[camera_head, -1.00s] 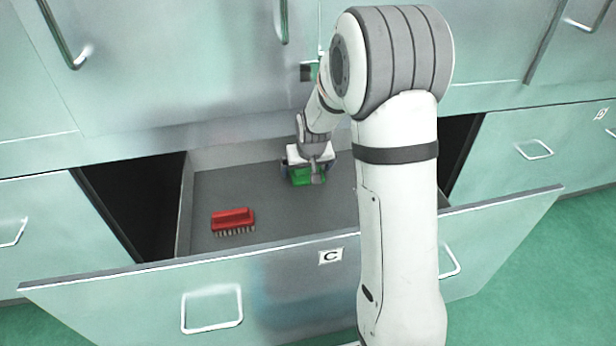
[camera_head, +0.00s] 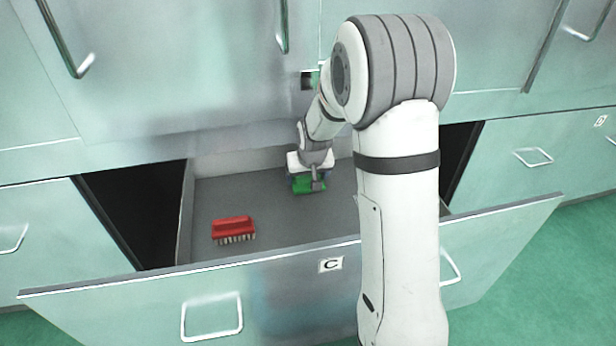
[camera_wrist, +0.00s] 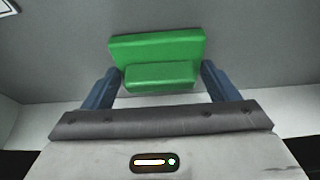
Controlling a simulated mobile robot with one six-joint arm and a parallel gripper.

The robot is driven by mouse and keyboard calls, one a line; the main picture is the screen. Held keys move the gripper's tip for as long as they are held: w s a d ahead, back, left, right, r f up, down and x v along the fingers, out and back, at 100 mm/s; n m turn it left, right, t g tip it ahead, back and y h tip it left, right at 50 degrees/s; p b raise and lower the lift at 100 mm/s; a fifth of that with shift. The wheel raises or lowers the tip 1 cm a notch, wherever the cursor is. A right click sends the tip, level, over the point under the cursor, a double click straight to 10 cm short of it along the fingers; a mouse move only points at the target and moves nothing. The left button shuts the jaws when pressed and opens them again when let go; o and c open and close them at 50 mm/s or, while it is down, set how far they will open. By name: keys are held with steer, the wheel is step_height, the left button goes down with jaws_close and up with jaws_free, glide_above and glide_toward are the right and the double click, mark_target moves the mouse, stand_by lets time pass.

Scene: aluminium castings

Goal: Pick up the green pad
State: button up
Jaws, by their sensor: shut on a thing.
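The green pad (camera_wrist: 155,48) shows in the wrist view as a flat green plate with a raised green block on it. My gripper (camera_wrist: 160,82) has its two blue fingers on either side of the raised block and is shut on it. In the head view the green pad (camera_head: 309,186) is at the end of my gripper (camera_head: 309,178), inside the open drawer, partly hidden by the gripper. I cannot tell whether the pad touches the drawer floor.
The open drawer C (camera_head: 270,210) has a grey floor. A red brush (camera_head: 233,229) with pale bristles lies at its left front. Closed cabinet fronts (camera_head: 190,70) stand behind the drawer. The drawer floor between brush and pad is clear.

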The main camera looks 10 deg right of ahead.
steer(key=shift+s+r, duration=0.3)
steer(key=shift+r, duration=0.2)
step_height(320, 180, up, 6)
steer(key=p, duration=0.2)
steer(key=shift+s+r+p, duration=0.1)
steer(key=shift+r+p, duration=0.1)
steer(key=shift+p, duration=0.1)
steer(key=s, duration=1.9)
steer(key=shift+f+p, duration=0.3)
steer(key=shift+p, duration=0.15)
